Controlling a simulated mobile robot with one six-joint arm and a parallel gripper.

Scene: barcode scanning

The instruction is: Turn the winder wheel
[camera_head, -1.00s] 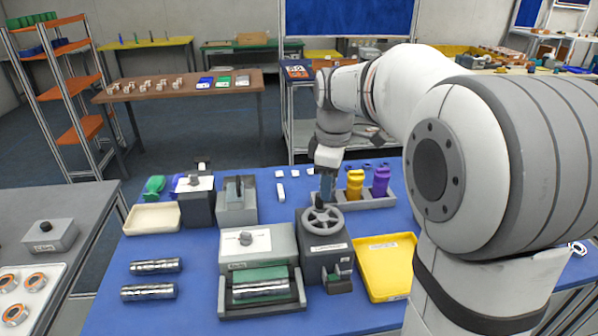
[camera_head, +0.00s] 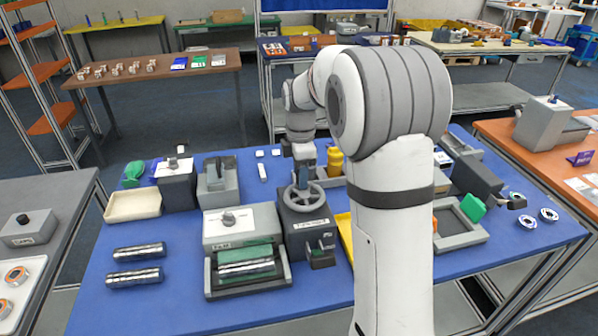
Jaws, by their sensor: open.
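The winder wheel (camera_head: 311,206) is a grey spoked handwheel lying flat on top of a dark box-shaped winder (camera_head: 308,232) with a white label. My gripper (camera_head: 301,184) points down at the back part of the wheel. Its fingers are small and dark in this view, and I cannot tell whether they touch the rim or a spoke. The gripper is open. Part of the wheel's far rim is hidden behind the gripper.
A grey machine with a green part (camera_head: 240,238) stands just left of the winder. A yellow tray (camera_head: 345,228) and yellow bottle (camera_head: 335,158) are close on the right, partly hidden by my arm. Metal rolls (camera_head: 137,265) lie at the left.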

